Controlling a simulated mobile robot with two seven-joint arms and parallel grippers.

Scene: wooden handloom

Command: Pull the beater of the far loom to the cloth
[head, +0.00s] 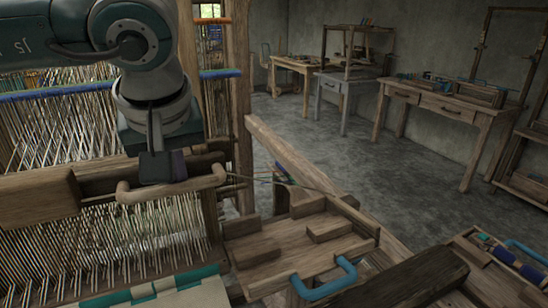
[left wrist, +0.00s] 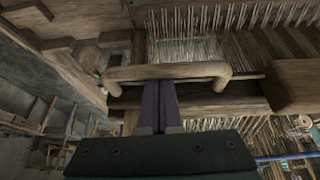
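The beater is a wooden beam (head: 105,178) across the loom's pale warp threads, with a rounded wooden handle (head: 172,190) on its front. The striped teal and cream cloth (head: 150,290) lies at the bottom of the head view, with bare warp between it and the beater. My left gripper (head: 162,172) points down just behind the handle. In the left wrist view its dark fingers (left wrist: 160,105) are together, side by side along the handle bar (left wrist: 165,73), over the gap between bar and beam. They do not straddle the bar; contact is unclear. My right gripper is out of view.
A loom post (head: 240,100) rises right of my left arm. Tables (head: 440,105) line the back wall, with open grey floor (head: 340,150) before them.

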